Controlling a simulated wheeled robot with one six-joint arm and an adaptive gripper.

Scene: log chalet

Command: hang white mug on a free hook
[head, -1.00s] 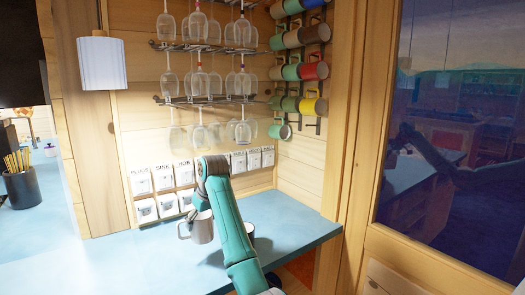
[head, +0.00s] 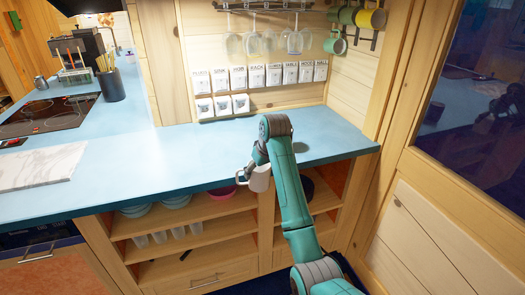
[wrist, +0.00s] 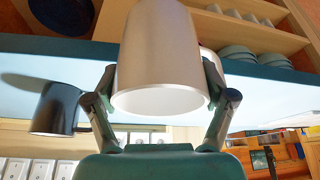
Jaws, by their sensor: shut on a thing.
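The white mug (head: 260,179) is in my gripper (head: 256,166), in front of the counter's front edge in the head view. In the wrist view the white mug (wrist: 160,60) fills the middle, with my gripper's (wrist: 160,85) fingers closed on both sides of it. Its open rim faces the camera. The mug rack (head: 376,40) is at the upper right of the head view, cut off by the top edge. I cannot tell which hooks are free.
The blue counter (head: 160,150) is mostly clear. A dark mug (wrist: 55,108) stands on it in the wrist view. Hanging glasses (head: 265,42) and labelled packets (head: 247,77) are at the back. Open shelves (head: 190,213) with bowls lie below. A window wall (head: 440,190) bounds the right.

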